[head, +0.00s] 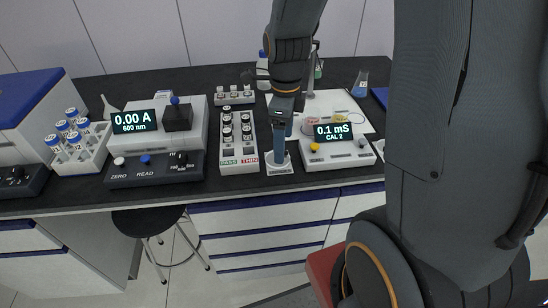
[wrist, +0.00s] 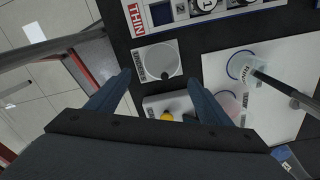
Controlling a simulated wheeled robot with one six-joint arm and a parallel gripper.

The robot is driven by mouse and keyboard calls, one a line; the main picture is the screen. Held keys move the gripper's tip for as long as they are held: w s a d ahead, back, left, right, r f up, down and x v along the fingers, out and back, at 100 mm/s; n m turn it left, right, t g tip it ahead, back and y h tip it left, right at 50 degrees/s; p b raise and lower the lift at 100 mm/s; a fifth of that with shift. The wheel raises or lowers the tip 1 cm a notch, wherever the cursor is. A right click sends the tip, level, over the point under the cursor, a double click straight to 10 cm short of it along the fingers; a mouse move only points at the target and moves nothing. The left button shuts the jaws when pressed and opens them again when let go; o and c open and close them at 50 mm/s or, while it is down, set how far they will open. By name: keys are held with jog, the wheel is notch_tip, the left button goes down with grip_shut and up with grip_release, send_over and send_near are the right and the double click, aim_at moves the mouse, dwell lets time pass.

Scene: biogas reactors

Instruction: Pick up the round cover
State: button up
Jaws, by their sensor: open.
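A pale grey round disc, which looks like the round cover (wrist: 158,56), sits on a small white labelled stand (wrist: 140,70) in the wrist view. In the head view the stand (head: 281,170) is at the bench's front edge, and my gripper hides most of what is on it. My gripper (head: 279,155) points down over the stand. In the wrist view my gripper (wrist: 159,79) has its two blue fingers spread apart, with nothing held between them. The disc lies between and slightly beyond the fingertips; contact cannot be told.
A meter reading 0.1 mS (head: 338,152) stands close on the right. A vial rack (head: 239,140) marked PASS and THIN is close on the left. A blue-rimmed beaker (wrist: 242,66) with a probe and a pinkish cup (wrist: 232,103) are nearby. A photometer (head: 150,125) stands further left.

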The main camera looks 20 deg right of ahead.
jog(key=f, duration=0.2)
jog(key=f+p, duration=0.1)
jog(key=shift+d, duration=0.25)
jog(key=shift+f, duration=0.75)
jog(key=c, duration=1.1)
